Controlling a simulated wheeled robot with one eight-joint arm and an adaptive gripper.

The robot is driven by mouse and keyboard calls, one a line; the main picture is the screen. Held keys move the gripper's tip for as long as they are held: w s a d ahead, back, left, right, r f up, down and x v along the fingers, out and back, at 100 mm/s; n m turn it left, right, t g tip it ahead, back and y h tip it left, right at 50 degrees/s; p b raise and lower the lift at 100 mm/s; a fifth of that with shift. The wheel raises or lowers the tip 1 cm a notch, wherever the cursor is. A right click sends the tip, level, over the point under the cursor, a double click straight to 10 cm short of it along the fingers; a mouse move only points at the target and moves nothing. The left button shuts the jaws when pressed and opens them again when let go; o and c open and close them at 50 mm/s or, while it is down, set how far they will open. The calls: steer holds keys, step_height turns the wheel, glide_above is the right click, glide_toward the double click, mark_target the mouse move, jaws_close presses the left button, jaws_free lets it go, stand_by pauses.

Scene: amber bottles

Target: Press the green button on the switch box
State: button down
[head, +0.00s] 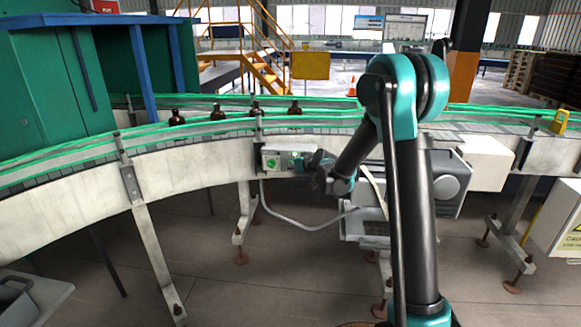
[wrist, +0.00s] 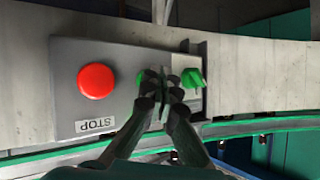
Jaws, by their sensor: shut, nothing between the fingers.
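The grey switch box (head: 283,150) is fixed to the side of the conveyor. In the wrist view the switch box (wrist: 68,62) shows upside down, with a red button (wrist: 97,81) at left above a STOP label. A green button (wrist: 140,78) in the middle is mostly hidden behind my gripper. A green knob-like part (wrist: 193,78) shows right of the fingers. My gripper (wrist: 163,76) is shut and empty, with its fingertips in front of the green button; contact cannot be told. In the head view my gripper (head: 303,162) is at the right part of the box.
The curved conveyor (head: 70,190) runs across the view, with several amber bottles (head: 177,118) on it. A grey cable (head: 290,220) hangs below the box. A grey motor unit (head: 445,180) is behind my arm. The floor in front is mostly open between the conveyor legs.

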steer(key=shift+s, duration=0.9)
steer(key=s, duration=0.5)
steer(key=shift+a, duration=0.15)
stand_by(0.6)
